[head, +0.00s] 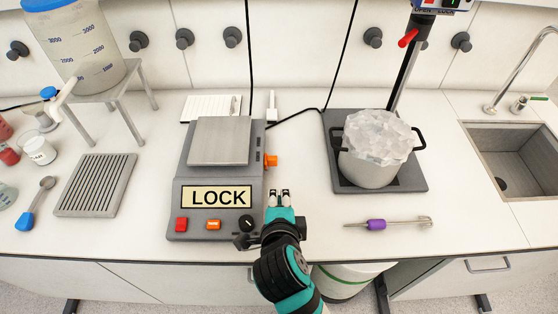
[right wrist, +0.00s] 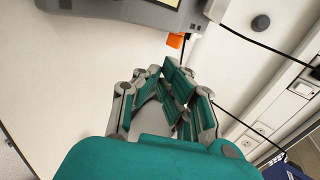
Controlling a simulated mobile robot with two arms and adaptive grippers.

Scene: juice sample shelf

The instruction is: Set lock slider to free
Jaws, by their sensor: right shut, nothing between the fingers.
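The grey scale (head: 246,225) has a sign or display reading LOCK (head: 217,196) on its front. An orange slider (head: 271,161) sticks out of the scale's right side. It also shows in the right wrist view (right wrist: 176,40), beyond my fingertips. My right gripper (head: 279,196) is shut and empty, to the right of the scale's front part and nearer the front edge than the slider. In the head view there is a gap between the fingertips and the slider. The right gripper (right wrist: 162,75) also fills the middle of the right wrist view. My left gripper is not in view.
A pot of ice (head: 372,170) stands on a dark plate to the right, with a purple-handled tool (head: 377,225) in front. A black knob (head: 246,222) is on the scale's front corner, close to my gripper. Counter between scale and plate is mostly clear.

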